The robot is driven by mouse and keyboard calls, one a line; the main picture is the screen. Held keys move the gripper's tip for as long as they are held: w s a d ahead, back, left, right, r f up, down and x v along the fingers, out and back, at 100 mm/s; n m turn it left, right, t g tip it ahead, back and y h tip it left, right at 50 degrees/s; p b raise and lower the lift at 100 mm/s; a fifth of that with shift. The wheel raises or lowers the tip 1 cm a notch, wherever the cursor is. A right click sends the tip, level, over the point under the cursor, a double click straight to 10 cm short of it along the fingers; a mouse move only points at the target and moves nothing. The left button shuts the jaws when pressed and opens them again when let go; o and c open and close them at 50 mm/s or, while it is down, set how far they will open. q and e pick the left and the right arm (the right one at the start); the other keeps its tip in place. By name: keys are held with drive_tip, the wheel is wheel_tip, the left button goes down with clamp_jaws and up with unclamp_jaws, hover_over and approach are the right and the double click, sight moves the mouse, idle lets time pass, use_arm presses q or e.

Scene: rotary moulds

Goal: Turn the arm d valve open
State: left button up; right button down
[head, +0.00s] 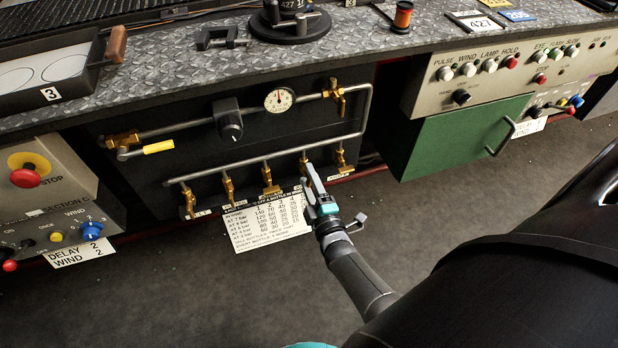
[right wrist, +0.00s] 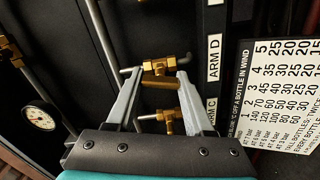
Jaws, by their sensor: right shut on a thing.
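The arm d valve is a small brass valve (right wrist: 160,66) on a branch pipe, beside the label ARM D (right wrist: 214,58) in the right wrist view. In the head view it is the fourth brass valve (head: 305,158) from the left on the lower pipe. My right gripper (right wrist: 159,76) has its two grey fingers on either side of the brass valve and is shut on it. It also shows in the head view (head: 310,172), reaching up from below. The fingers partly hide the valve, and its handle angle is hard to tell. My left gripper is not in view.
The arm c valve (right wrist: 168,116) sits close beside the fingers. A printed bottle table (head: 268,220) hangs below the valves. A gauge (head: 279,99) and a yellow-handled valve (head: 158,147) are on the upper pipe. A green box (head: 455,138) stands right; the floor in front is clear.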

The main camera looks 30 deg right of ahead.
drive_tip(key=n, duration=0.2)
drive_tip(key=shift+f+n, duration=0.1)
drive_tip(key=shift+n, duration=0.3)
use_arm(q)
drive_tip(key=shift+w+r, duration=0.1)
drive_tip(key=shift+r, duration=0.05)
use_arm(e)
drive_tip(key=shift+n, duration=0.5)
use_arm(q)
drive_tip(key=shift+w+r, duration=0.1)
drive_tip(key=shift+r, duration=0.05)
use_arm(e)
drive_tip(key=c, duration=0.7)
unclamp_jaws()
drive_tip(key=shift+c, duration=0.2)
drive_tip(key=o, duration=0.5)
drive_tip(key=shift+c, duration=0.2)
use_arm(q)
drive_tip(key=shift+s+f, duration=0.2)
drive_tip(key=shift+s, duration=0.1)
